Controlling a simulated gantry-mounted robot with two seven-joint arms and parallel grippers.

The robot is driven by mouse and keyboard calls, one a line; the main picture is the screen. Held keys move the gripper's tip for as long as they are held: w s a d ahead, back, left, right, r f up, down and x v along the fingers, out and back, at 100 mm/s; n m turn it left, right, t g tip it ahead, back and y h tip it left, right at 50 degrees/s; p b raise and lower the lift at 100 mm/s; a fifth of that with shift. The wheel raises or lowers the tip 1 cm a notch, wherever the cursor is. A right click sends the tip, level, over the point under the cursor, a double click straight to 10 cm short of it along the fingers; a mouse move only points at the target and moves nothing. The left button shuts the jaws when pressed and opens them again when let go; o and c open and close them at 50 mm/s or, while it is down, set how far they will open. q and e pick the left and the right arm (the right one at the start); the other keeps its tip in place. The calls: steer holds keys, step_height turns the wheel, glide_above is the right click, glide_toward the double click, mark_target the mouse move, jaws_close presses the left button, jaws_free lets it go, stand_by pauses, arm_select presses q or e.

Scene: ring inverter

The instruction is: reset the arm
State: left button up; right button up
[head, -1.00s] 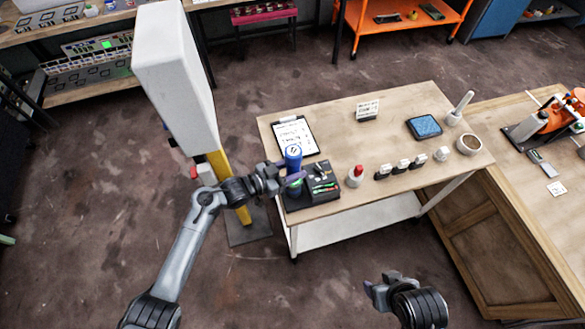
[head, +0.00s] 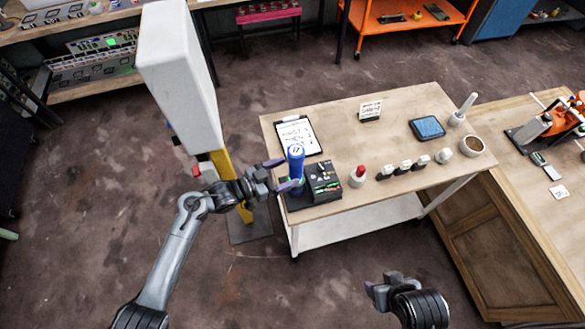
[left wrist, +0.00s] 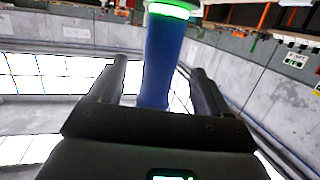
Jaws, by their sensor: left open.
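My left gripper (head: 280,176) is open at the left end of the cart table. Its fingers are just left of an upright blue cylinder (head: 296,160) that stands on a black device (head: 321,181). In the left wrist view the blue cylinder (left wrist: 163,58) stands ahead between the two open fingers, with a green lit ring on its end. Whether the fingers touch it I cannot tell. My right gripper (head: 380,289) is at the lower right, above the floor and away from the table; its fingers are small and partly hidden by the wrist.
The cart table (head: 340,202) also holds a clipboard (head: 297,135), a red-topped button (head: 358,176), several small blocks, a tablet (head: 427,128) and a round bowl (head: 471,145). A tall white box on a yellow post (head: 220,165) stands close behind my left arm. A wooden counter (head: 520,190) adjoins at right.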

arm_select(q)
steer(key=v, duration=0.7)
steer(key=s+d+f+n+y, duration=0.2)
steer(key=s+f, duration=0.2)
steer(key=s, duration=0.4)
steer(key=s+d+f+n+y, duration=0.1)
steer(key=s+f+n, duration=0.1)
steer(key=s+f, duration=0.35)
steer(key=s+a+r+n+g+y, duration=0.25)
steer(key=s+a+r+y, duration=0.2)
steer(key=s+a, duration=0.3)
steer(key=s+a+r+n+g+y, duration=0.2)
steer(key=s+a+r+n+y, duration=0.15)
steer(key=s+a+y, duration=0.35)
step_height(320, 180, up, 21)
steer(key=h+p, duration=0.1)
steer(key=p, duration=2)
steer(key=shift+w+a+r, duration=0.25)
steer(key=shift+w+a, duration=0.2)
steer(key=shift+w, duration=0.05)
